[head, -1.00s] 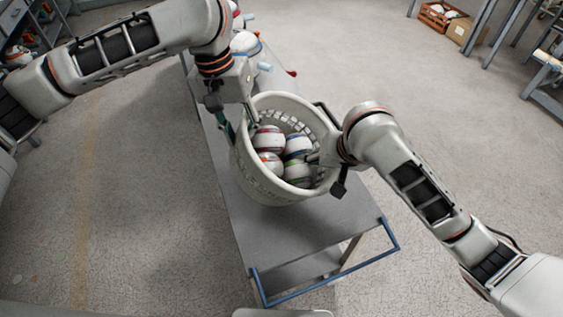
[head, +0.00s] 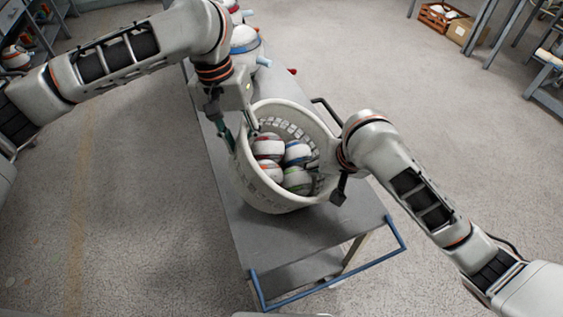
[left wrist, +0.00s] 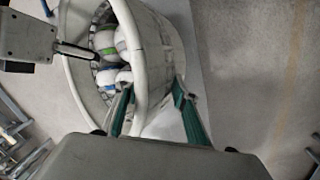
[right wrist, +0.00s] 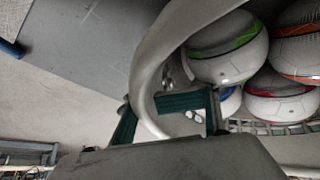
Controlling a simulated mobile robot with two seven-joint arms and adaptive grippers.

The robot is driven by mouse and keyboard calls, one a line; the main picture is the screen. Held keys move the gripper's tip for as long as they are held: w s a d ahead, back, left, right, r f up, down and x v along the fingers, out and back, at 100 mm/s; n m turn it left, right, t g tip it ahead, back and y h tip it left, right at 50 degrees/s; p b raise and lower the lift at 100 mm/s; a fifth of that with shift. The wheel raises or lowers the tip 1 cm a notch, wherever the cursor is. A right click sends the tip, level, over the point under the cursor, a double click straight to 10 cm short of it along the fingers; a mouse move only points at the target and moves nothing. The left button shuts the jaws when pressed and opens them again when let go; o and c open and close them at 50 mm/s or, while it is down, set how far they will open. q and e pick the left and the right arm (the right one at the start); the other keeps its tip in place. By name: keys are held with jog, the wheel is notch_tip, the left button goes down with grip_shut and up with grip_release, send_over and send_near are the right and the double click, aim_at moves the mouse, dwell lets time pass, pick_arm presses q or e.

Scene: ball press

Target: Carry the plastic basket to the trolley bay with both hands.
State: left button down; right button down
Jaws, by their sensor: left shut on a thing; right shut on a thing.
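The pale plastic basket (head: 258,188) has slotted walls and is over the grey top of a trolley (head: 240,228). It looks tilted; I cannot tell whether its base touches the top. Several white balls (head: 268,147) with red, blue and green bands lie inside. My left gripper (head: 240,132) is shut on the basket's left rim; in the left wrist view its green fingers straddle the wall (left wrist: 155,85). My right gripper (head: 329,176) is shut on the right rim. In the right wrist view, its green fingers lie either side of the curved rim (right wrist: 146,85).
A blue handle (head: 330,279) runs round the trolley's near end. White round objects (head: 245,45) with coloured trim stand at its far end. A wooden crate (head: 433,17) and a cardboard box (head: 460,31) sit on the floor at the far right.

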pick_arm(q)
jog(key=c, duration=2)
grip_release()
jog(key=shift+w+a, duration=0.35)
pick_arm(e)
jog(key=c, duration=2.1)
grip_release()
jog(key=shift+d+f, duration=0.8)
jog(key=shift+f, duration=0.1)
pick_arm(q)
jog(key=o, duration=0.6)
jog(key=shift+c, duration=0.2)
pick_arm(e)
jog(key=o, duration=0.6)
jog(key=shift+r, duration=0.15)
pick_arm(q)
jog(key=shift+s+d, duration=0.1)
pick_arm(e)
jog(key=o, duration=0.3)
jog(key=shift+a, duration=0.1)
jog(key=shift+a+r, duration=0.1)
jog(key=shift+r, duration=0.05)
pick_arm(q)
jog(key=shift+o, duration=0.4)
jog(key=shift+s+f, duration=0.1)
jog(key=o, duration=0.7)
jog(key=shift+d, duration=0.1)
pick_arm(e)
jog(key=shift+a, duration=0.1)
jog(key=shift+r, duration=0.1)
